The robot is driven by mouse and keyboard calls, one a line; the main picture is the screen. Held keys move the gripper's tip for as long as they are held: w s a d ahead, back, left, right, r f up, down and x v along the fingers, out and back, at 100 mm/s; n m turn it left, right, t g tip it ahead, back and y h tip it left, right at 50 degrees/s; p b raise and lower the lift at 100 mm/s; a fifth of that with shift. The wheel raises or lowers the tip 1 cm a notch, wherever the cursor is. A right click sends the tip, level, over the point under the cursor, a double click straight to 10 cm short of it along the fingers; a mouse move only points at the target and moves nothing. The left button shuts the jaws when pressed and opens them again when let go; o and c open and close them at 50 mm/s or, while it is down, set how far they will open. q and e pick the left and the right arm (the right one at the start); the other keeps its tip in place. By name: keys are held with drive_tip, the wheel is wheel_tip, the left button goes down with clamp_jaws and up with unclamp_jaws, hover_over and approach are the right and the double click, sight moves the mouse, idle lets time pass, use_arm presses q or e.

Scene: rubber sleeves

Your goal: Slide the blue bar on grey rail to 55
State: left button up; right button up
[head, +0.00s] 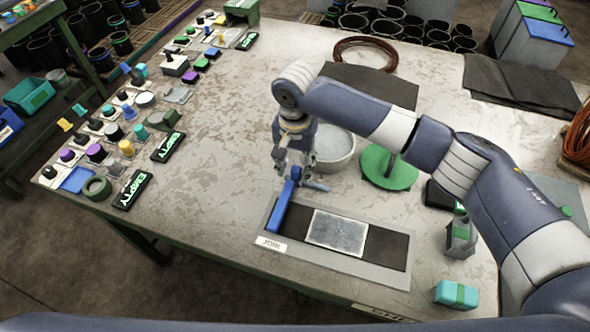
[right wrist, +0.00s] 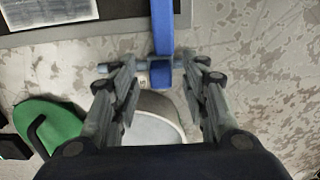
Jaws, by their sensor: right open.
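The blue bar (head: 282,207) lies across the left end of a dark strip on a grey board. Its far end has a blue block (right wrist: 162,76), next to a short grey-blue rod (right wrist: 130,67) that looks like the rail. A small pale mark shows by the block, too small to read. My right gripper (head: 294,166) is over the bar's far end. In the right wrist view its fingers (right wrist: 153,66) are spread, one on each side of the block, with gaps visible. I cannot tell its exact height. My left gripper is not in view.
The grey board (head: 385,277) carries a pale textured plate (head: 337,232) right of the bar. A white bowl (head: 338,160) stands just behind the gripper, with a green disc stand (head: 388,175) to its right. The table left of the board is clear.

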drive_tip(key=shift+f, duration=1.45)
drive_tip(key=shift+c, duration=0.8)
clamp_jaws()
drive_tip(key=shift+d+r+p, duration=0.15)
drive_tip(key=shift+p, duration=0.4)
drive_tip(key=d+p, duration=0.1)
drive_tip(key=p, duration=0.2)
drive_tip(key=shift+s+d+r, duration=0.1)
drive_tip(key=shift+s+d, duration=0.25)
drive_tip(key=shift+d, duration=0.05)
drive_tip(key=shift+s+d+f+p, duration=0.1)
drive_tip(key=shift+d+f+p, duration=0.15)
drive_tip(key=shift+d+p, duration=0.15)
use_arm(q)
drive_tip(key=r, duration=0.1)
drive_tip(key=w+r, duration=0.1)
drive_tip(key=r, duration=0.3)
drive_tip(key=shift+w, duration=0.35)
